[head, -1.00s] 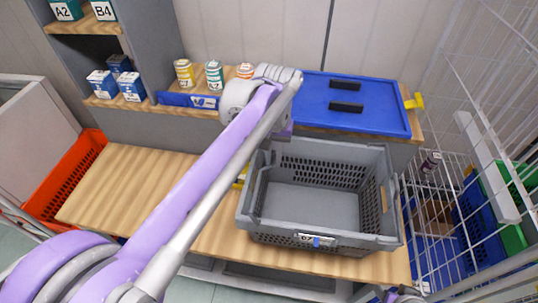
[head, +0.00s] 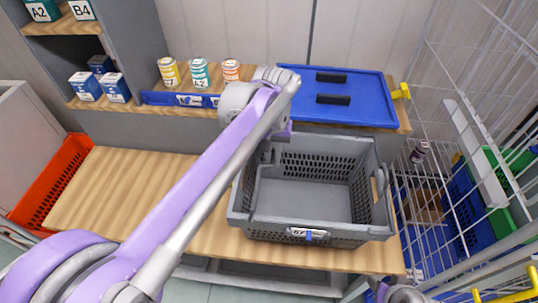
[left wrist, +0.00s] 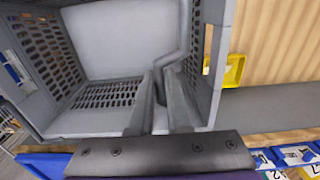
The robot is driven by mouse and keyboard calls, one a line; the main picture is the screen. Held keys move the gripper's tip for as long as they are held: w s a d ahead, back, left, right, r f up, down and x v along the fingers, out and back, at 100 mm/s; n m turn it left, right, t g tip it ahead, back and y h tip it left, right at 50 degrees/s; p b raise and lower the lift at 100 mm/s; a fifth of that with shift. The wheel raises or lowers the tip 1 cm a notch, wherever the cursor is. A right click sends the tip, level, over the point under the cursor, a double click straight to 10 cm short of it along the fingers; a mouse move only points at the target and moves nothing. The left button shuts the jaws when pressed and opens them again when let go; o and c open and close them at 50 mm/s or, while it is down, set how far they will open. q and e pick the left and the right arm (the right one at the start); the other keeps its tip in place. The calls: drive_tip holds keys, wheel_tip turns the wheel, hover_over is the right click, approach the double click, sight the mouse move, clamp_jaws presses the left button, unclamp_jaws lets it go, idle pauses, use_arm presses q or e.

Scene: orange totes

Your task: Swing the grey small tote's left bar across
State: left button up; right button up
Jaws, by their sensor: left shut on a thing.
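The grey small tote (head: 352,236) stands upright and empty on the wooden bench, with a label on its front. Its left bar (left wrist: 186,45) shows in the left wrist view as a dark grey bent rod along the tote's end. My left gripper (left wrist: 160,78) is shut on this bar, inside the tote's rim. In the head view my left arm reaches over the tote's back left corner, and my left gripper (head: 272,148) is largely hidden behind my own wrist. My right gripper is not in view.
A blue lid (head: 300,105) with black handles lies on the ledge behind the tote. Several cans (head: 199,73) stand left of it. A white wire cage (head: 455,130) stands close on the right. An orange-red crate (head: 45,190) is at the left. The bench (head: 120,195) left of the tote is bare.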

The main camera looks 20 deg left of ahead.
use_arm(q)
drive_tip(key=shift+d+f, duration=0.2)
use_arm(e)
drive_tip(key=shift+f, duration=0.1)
use_arm(q)
drive_tip(key=shift+f, duration=0.1)
drive_tip(key=shift+w+d+f+b, duration=0.2)
drive_tip(key=shift+d+f+b, duration=0.35)
drive_tip(key=shift+f, duration=0.2)
drive_tip(key=o, duration=1.1)
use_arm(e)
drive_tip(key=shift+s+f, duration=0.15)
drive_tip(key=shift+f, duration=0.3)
use_arm(q)
drive_tip(key=shift+o, duration=0.2)
drive_tip(key=shift+r, duration=0.15)
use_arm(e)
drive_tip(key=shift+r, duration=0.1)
use_arm(q)
wheel_tip(320, 180, up, 10)
drive_tip(key=p, duration=0.6)
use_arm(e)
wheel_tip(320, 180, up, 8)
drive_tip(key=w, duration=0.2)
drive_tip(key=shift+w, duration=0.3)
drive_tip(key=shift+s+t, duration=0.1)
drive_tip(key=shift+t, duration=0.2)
